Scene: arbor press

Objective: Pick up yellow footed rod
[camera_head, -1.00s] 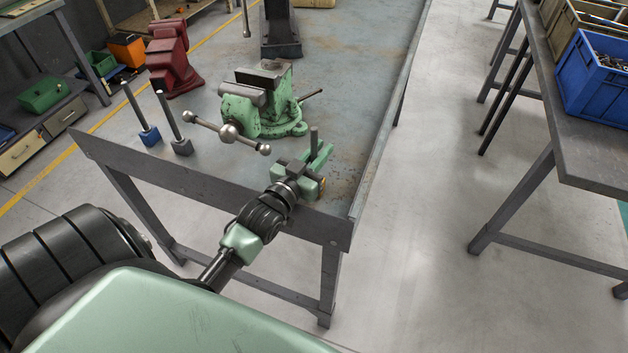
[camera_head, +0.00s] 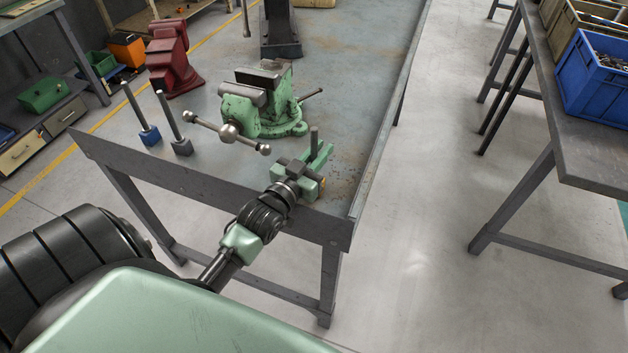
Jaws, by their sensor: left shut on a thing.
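The yellow footed rod (camera_head: 314,137) stands upright near the front right corner of the workbench. Its grey shaft shows above my left gripper, and a bit of its yellow foot shows below. My left gripper (camera_head: 314,160), with green fingers, is shut around the rod's shaft. The gripper hides most of the foot, so I cannot tell whether it touches the bench top. My right gripper is not in view.
A green vise (camera_head: 262,105) with a ball-ended handle stands just behind and left of the gripper. A blue-footed rod (camera_head: 149,133) and a grey-footed rod (camera_head: 181,145) stand at the bench's left edge. A red vise (camera_head: 170,62) sits further back. The right bench strip is clear.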

